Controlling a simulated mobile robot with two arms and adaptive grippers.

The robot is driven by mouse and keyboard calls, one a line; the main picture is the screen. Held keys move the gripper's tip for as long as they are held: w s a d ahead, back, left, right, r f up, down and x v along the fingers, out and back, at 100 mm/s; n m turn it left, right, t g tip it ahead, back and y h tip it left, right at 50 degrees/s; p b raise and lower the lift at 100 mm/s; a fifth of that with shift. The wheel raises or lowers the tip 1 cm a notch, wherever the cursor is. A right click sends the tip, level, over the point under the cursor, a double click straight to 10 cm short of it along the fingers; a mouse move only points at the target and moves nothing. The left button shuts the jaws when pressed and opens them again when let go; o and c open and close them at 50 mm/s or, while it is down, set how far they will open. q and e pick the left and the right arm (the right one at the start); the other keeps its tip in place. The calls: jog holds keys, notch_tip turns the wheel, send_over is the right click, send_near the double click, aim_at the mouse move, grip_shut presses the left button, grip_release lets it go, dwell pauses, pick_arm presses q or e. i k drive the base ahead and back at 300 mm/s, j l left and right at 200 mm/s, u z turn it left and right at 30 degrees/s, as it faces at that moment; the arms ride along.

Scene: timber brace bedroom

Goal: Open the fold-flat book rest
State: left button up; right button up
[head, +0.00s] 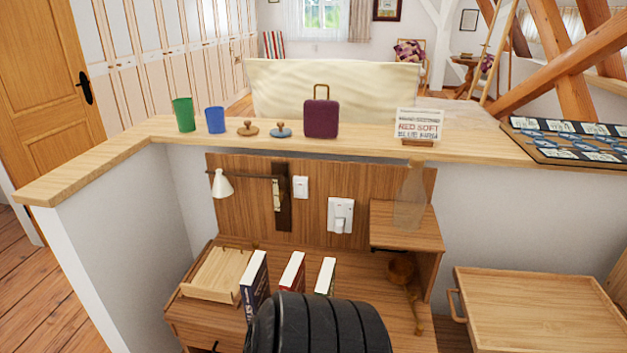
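A light wooden panel with a raised front lip, which looks like the book rest (222,270), is on the left part of the brown wooden desk (300,258). It appears folded low, but I cannot tell whether it lies fully flat. Its right front corner is close to a dark blue book (256,278). Neither of my grippers shows in the head view. The front middle of the desk is hidden.
A red book (291,272) and a green-spined book (325,276) stand to the right. A white lamp (222,185) hangs above the panel. A translucent vase (410,198) stands on the raised shelf (405,232). Cups and a purple case (321,118) line the ledge.

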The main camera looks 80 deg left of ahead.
aim_at(218, 278)
jog(key=u, duration=2)
jog(key=k+j+u, duration=0.55)
jog(key=l, duration=0.05)
